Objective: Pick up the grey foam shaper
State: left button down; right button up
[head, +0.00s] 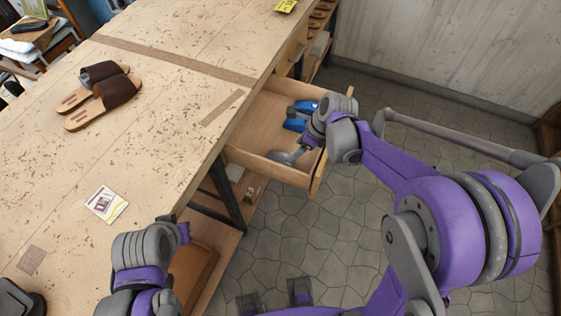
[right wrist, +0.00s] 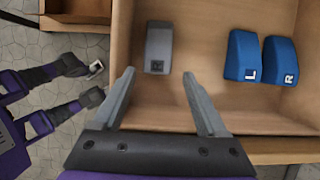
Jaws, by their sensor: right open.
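The grey foam shaper (right wrist: 158,48) lies in the open drawer near its left wall in the right wrist view, with a dark letter mark on its near end. My right gripper (right wrist: 161,82) is open, its two fingers apart on the near side of the shaper, not touching it. In the head view the right gripper (head: 290,153) reaches into the drawer (head: 268,172); I cannot clearly make out the shaper there. Part of my left arm shows at the lower left of the head view, but its fingers do not show.
Two blue shapers (right wrist: 243,55) (right wrist: 280,60), marked L and R, lie in the drawer to the right. A pair of brown sandals (head: 112,93), a grey piece in one, and a small card (head: 104,204) are on the workbench (head: 165,130). The drawer walls are close around the gripper.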

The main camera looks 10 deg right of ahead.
aim_at(280, 159)
jog(key=x, duration=0.8)
jog(key=shift+s+d+f, duration=0.15)
jog(key=shift+s+d, duration=0.05)
jog(key=shift+s, duration=0.15)
jog(key=c, duration=1.1)
